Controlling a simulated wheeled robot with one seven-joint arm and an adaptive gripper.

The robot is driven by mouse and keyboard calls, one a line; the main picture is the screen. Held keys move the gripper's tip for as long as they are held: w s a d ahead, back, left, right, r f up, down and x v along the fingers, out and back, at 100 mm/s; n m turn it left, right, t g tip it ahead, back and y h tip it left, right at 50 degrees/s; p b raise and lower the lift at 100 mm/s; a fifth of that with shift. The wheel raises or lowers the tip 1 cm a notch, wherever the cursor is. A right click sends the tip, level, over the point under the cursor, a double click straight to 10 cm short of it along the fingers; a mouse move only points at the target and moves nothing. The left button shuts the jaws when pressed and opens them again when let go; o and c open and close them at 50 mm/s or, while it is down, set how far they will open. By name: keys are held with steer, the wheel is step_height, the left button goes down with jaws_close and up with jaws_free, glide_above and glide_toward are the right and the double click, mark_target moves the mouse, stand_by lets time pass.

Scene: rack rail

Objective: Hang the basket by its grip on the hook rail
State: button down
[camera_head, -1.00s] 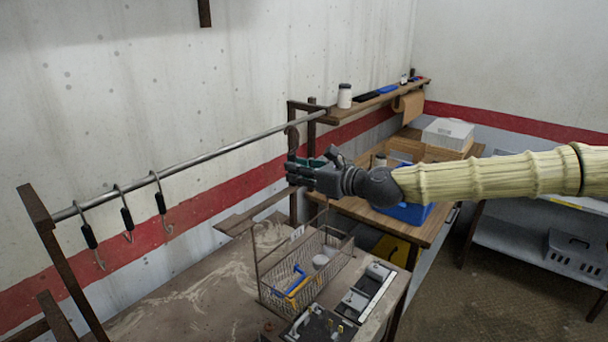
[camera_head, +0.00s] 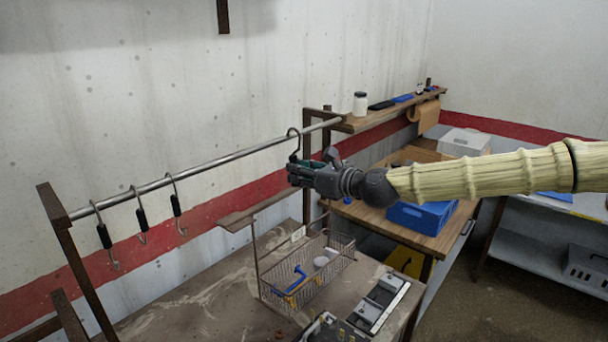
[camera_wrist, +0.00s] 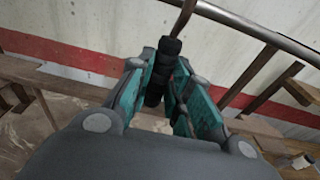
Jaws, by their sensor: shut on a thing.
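The wire basket (camera_head: 318,284) is at the bench's far side, holding a blue-and-yellow tool and a white container. Whether its bottom clears the bench is unclear. A thin brown handle rises from it toward my gripper. My gripper (camera_head: 298,172) is shut on the basket's black ribbed grip, which shows between the teal fingers (camera_wrist: 155,100) in the wrist view as the grip (camera_wrist: 163,72). A dark curved hook (camera_head: 293,133) above the grip arches at the steel hook rail (camera_head: 230,158), near its right end. I cannot tell if it rests on the rail.
Three hooks with black sleeves (camera_head: 140,218) hang at the rail's left end. A wooden shelf (camera_head: 390,106) with a white jar (camera_head: 360,103) adjoins its right end. The bench (camera_head: 180,290) has free room at left. A blue crate (camera_head: 420,218) sits behind my arm.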

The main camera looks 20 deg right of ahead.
steer(key=shift+w+a+r+b, duration=0.1)
steer(key=shift+w+a+b, duration=0.2)
steer(key=shift+w+b, duration=0.2)
stand_by(0.8)
steer(key=shift+w+a+b, duration=0.35)
steer(key=shift+w+b, duration=0.05)
steer(key=shift+w, duration=0.1)
steer(key=shift+w+a, duration=0.25)
steer(key=shift+w, duration=0.1)
steer(key=shift+w+a+b, duration=0.1)
steer(key=shift+b, duration=0.2)
